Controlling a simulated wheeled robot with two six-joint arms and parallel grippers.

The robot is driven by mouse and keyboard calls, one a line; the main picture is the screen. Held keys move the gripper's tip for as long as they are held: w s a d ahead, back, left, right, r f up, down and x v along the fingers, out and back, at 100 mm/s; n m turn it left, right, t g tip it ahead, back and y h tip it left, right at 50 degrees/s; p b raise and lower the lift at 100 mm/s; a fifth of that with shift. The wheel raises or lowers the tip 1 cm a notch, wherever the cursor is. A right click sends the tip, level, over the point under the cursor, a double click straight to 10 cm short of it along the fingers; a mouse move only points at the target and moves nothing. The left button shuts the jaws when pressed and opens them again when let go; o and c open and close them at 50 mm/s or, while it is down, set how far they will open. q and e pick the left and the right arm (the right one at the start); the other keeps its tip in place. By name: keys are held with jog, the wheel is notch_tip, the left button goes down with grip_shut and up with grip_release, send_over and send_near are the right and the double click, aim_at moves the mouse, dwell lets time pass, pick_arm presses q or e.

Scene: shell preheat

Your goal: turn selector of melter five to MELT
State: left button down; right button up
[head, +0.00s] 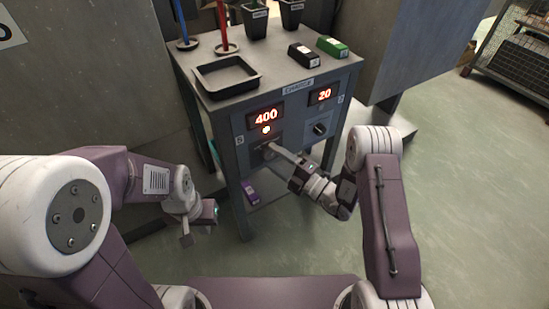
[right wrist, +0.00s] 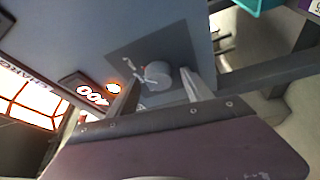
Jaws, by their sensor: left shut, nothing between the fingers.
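The left control panel on the bench front, its side mark too small to read surely, has a red display reading 400 (head: 265,116) and a lit lamp (head: 267,130). Its selector knob is mostly hidden by my right gripper (head: 271,148) in the head view. In the right wrist view the round grey selector knob (right wrist: 158,74) sits on a dark plate with marks too blurred to read. My right gripper (right wrist: 158,82) is open, with one finger on each side of the knob. My left gripper (head: 186,240) is shut and empty, low to the left of the bench.
The right panel has a display reading 20 (head: 323,96) and a black knob (head: 320,129). On the bench top are a black tray (head: 228,92), a black box (head: 303,55), a green box (head: 332,46) and dark pots.

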jog(key=p+v, duration=0.3)
jog(key=v, duration=0.6)
